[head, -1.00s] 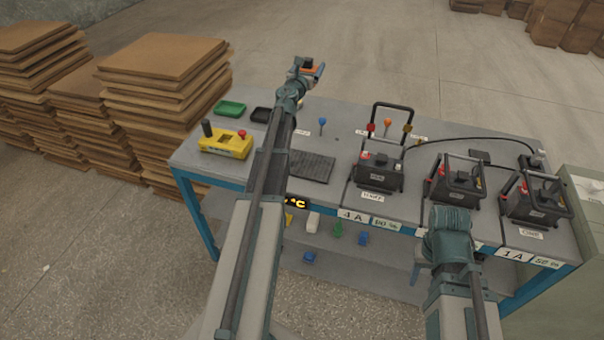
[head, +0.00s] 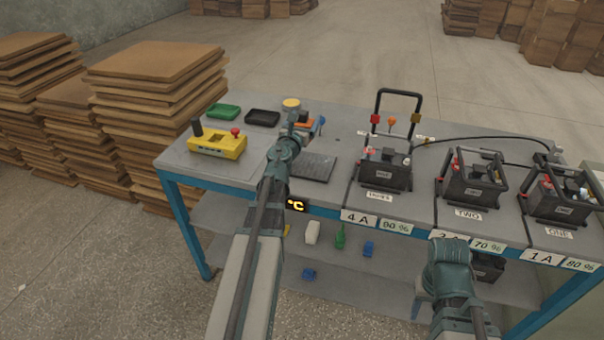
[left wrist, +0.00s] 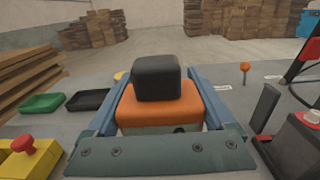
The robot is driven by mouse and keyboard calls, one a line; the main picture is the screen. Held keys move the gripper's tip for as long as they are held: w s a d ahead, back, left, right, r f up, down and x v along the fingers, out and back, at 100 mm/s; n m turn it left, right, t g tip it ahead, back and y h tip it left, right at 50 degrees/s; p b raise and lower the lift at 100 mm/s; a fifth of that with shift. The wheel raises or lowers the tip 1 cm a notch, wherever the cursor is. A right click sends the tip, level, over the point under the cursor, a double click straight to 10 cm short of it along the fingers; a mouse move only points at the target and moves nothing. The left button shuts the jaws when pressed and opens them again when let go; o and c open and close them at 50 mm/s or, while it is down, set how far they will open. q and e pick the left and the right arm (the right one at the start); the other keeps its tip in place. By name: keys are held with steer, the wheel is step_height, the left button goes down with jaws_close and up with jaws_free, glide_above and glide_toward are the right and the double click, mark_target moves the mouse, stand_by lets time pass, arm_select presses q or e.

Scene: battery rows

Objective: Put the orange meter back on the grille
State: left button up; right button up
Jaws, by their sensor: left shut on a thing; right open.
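The orange meter (head: 304,124) is held by my left gripper (head: 309,121) over the back of the bench. In the left wrist view the meter (left wrist: 160,105) shows an orange body with a black block on top, between the two blue fingers. The dark ribbed grille (head: 316,168) lies on the bench, nearer than the meter and slightly right of my left wrist, with nothing on it in view. My right gripper (head: 421,299) is open, low in front of the bench, mostly hidden by its own wrist.
A yellow box (head: 217,144) with a red knob, a green tray (head: 223,111) and a black tray (head: 262,118) stand left of my left arm. Several black batteries (head: 385,174) fill the right side. A tall black handle (head: 399,94) rises behind the nearest one.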

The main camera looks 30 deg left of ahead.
arm_select(q)
steer(key=shift+f+b, duration=4.9)
steer(key=shift+f, duration=0.05)
steer(key=shift+f, duration=0.15)
steer(key=o, duration=1.5)
